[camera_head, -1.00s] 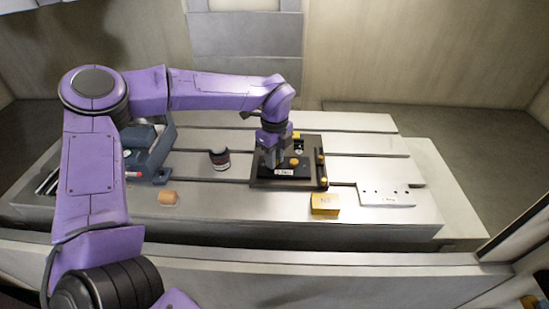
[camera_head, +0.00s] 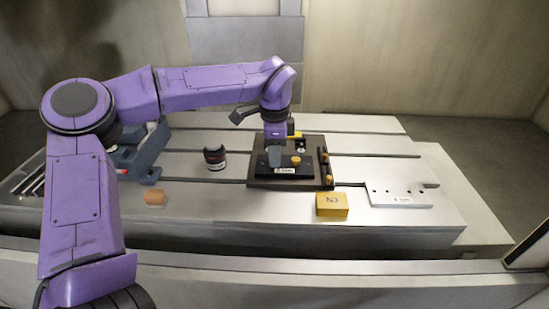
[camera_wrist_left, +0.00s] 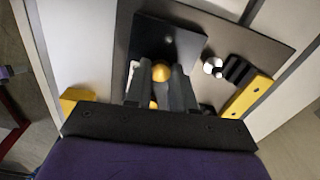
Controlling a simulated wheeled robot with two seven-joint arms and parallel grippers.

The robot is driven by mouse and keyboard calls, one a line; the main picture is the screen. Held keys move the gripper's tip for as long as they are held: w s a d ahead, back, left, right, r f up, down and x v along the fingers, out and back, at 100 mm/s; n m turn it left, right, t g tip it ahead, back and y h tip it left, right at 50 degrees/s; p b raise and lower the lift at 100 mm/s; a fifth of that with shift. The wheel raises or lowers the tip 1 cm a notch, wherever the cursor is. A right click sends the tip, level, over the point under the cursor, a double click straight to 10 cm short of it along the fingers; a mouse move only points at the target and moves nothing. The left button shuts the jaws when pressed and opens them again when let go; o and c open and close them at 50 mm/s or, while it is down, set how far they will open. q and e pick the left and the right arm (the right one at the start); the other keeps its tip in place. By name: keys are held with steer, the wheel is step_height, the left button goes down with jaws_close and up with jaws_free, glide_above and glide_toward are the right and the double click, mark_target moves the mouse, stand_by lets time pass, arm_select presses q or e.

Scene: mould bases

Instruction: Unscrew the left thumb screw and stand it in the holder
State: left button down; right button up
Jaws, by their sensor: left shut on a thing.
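The dark mould base (camera_head: 265,182) lies on the slotted table with a small black labelled plate (camera_head: 283,174) on it. My left gripper (camera_head: 274,163) points down at the left part of this plate. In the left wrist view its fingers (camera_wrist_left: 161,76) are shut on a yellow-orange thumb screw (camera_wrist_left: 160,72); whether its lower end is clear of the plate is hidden. Another orange thumb screw (camera_head: 296,160) shows on the plate, right of the gripper. A silver plate with small dark holes (camera_head: 399,197) lies at the right; I cannot tell if it is the holder. My right gripper is not in view.
A yellow labelled block (camera_head: 331,206) lies at the front of the table.

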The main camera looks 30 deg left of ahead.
arm_select(q)
steer(key=n+b, duration=0.2)
steer(key=b, duration=0.1)
steer(key=n+b, duration=0.3)
steer(key=b, duration=0.1)
steer(key=n+b, duration=0.3)
steer(key=b, duration=0.1)
steer(key=shift+f, duration=0.35)
steer(key=shift+r+n+b, duration=0.1)
steer(key=shift+n+b, duration=0.2)
steer(key=shift+b, duration=0.15)
steer(key=shift+r, duration=0.2)
steer(key=n+b, duration=0.6)
steer(key=b, duration=0.1)
steer(key=n+b, duration=0.2)
steer(key=b, duration=0.2)
steer(key=shift+a+f+n, duration=0.1)
steer(key=shift+f+n, duration=0.15)
steer(key=shift+n, duration=0.15)
steer(key=shift+r, duration=0.1)
steer(key=shift+r+n, duration=0.2)
steer(key=shift+n, duration=0.1)
